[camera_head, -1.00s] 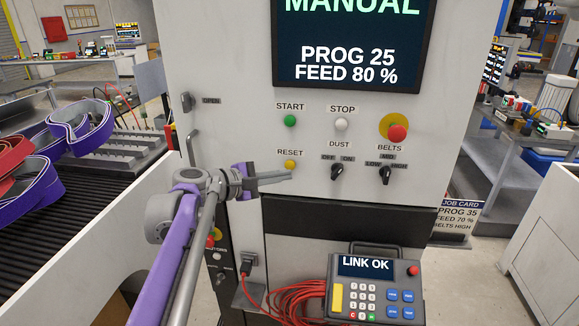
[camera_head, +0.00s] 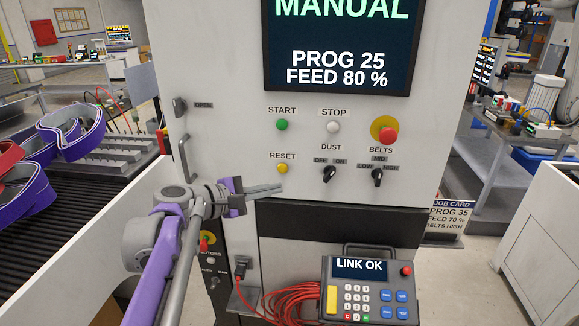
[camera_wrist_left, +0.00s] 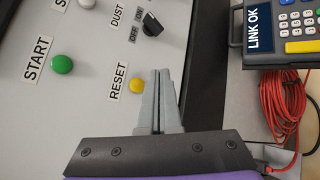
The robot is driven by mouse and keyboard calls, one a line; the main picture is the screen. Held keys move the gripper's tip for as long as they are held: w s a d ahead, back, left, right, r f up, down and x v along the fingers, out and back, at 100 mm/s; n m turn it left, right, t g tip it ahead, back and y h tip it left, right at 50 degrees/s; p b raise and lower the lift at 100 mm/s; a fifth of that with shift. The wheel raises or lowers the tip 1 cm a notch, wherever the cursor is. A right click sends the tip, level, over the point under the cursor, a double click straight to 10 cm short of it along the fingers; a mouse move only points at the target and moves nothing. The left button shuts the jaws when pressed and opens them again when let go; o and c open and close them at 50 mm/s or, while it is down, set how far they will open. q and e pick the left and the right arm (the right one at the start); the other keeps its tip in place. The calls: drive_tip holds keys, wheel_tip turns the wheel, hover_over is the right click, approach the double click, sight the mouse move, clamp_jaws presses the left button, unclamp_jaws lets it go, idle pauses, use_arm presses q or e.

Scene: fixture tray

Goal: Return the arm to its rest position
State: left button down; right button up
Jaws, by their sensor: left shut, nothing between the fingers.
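My left arm (camera_head: 165,245) comes in from the lower left in the head view. Its left gripper (camera_head: 280,187) is shut and empty, with its fingertips just below the yellow RESET button (camera_head: 282,169). In the left wrist view the shut fingers (camera_wrist_left: 157,75) show beside the yellow RESET button (camera_wrist_left: 137,86), and I cannot tell whether they are touching the panel. The grey machine panel (camera_head: 225,140) carries a green START button (camera_head: 282,125), a white STOP button (camera_head: 333,127) and a red stop knob (camera_head: 388,134). My right gripper is not in view.
A keypad pendant (camera_head: 370,290) reading LINK OK sits below the panel, with coiled red cable (camera_head: 290,300) at its left. The DUST (camera_head: 330,174) and BELTS (camera_head: 377,177) dials are near the fingertips.

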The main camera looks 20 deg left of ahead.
use_arm(q)
drive_tip(key=s+d+f+m+g+y, duration=0.1)
drive_tip(key=s+d+f+m+g, duration=0.25)
drive_tip(key=s+d+f, duration=0.35)
drive_tip(key=s+d+f+m+g+y, duration=0.1)
drive_tip(key=s+d+f+m+g, duration=0.1)
drive_tip(key=s+d+f+m, duration=0.45)
drive_tip(key=s+a+f+m+g+y, duration=0.2)
drive_tip(key=s+f+m+y, duration=0.3)
drive_tip(key=s+f+m, duration=0.3)
drive_tip(key=s+a+f, duration=0.1)
drive_tip(key=s+f, duration=0.2)
drive_tip(key=f, duration=0.3)
drive_tip(key=shift+s+a+f+m, duration=0.15)
drive_tip(key=shift+s+f+m, duration=0.15)
drive_tip(key=shift+f+m, duration=0.1)
drive_tip(key=shift+r+g, duration=0.15)
drive_tip(key=shift+g, duration=0.1)
idle(0.4)
